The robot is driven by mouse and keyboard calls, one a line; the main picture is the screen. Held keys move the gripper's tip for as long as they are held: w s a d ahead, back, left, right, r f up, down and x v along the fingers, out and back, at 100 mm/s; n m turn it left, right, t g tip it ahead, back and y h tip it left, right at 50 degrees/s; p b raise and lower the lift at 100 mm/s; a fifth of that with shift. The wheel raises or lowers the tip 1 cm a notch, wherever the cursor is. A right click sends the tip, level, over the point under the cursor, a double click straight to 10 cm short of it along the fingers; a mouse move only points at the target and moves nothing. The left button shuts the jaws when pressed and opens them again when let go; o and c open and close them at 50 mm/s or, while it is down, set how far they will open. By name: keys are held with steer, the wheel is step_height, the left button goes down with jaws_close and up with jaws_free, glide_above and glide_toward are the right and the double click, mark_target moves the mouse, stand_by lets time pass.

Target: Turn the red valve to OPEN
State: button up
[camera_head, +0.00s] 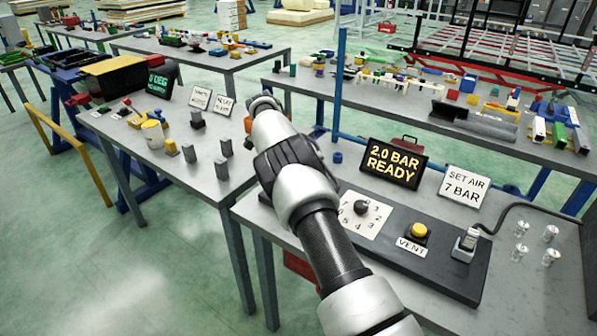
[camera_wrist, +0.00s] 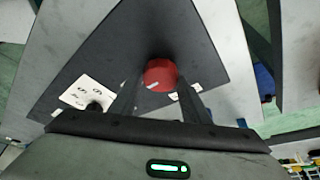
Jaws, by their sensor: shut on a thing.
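The red valve (camera_wrist: 160,74) is a round red knob with a small pale mark near its lower edge. It shows in the wrist view on a dark panel (camera_wrist: 110,48). My gripper (camera_wrist: 158,88) has one finger on each side of the valve and is shut on it. A white label (camera_wrist: 187,91) beside the valve is partly hidden by the right finger, and I cannot read it. In the head view my arm hides the valve and my gripper.
The panel (camera_head: 405,262) in the head view carries a numbered dial (camera_head: 360,209), a yellow VENT button (camera_head: 419,230) and a hose fitting (camera_head: 467,243). A sign (camera_head: 393,164) reads "2.0 BAR READY"; another (camera_head: 465,186) reads "SET AIR 7 BAR". Grey blocks (camera_head: 222,168) stand on the left table.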

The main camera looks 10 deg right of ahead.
stand_by(0.4)
steer(key=o, duration=1)
steer(key=shift+o, duration=0.2)
